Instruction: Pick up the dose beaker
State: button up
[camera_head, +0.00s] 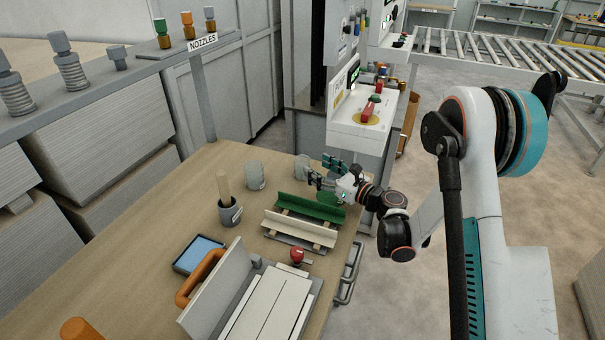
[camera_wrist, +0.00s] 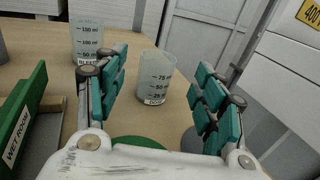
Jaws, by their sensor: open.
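Two clear graduated beakers stand upright on the wooden bench. The nearer one, with marks 75, 50 and 25 and a small label that seems to read DOSE, is the dose beaker (camera_wrist: 155,78); in the head view it (camera_head: 302,166) stands just left of my gripper (camera_head: 322,173). The other beaker (camera_wrist: 87,38), marked 150, 100 and 50, stands further left; it also shows in the head view (camera_head: 254,174). In the wrist view my gripper (camera_wrist: 161,78) is open, its teal-padded fingers at either side of the dose beaker's line, with the beaker apparently beyond the fingertips. Nothing is held.
A rack with a green board (camera_head: 310,207) marked WET ROOM and a cream board (camera_head: 298,226) stands close to my gripper. A grey cup (camera_head: 229,211) with a wooden handle stands left. A control box (camera_head: 362,125) with a red lever is behind.

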aim_at(302, 168)
notch_tip(302, 168, down, 2)
jog(key=shift+f, duration=0.1)
jog(key=shift+b+x, duration=0.45)
jog(key=shift+x, duration=0.6)
jog(key=shift+b+x, duration=0.85)
jog(key=shift+x, duration=1.9)
jog(key=shift+r, duration=0.25)
jog(key=c, duration=1.2)
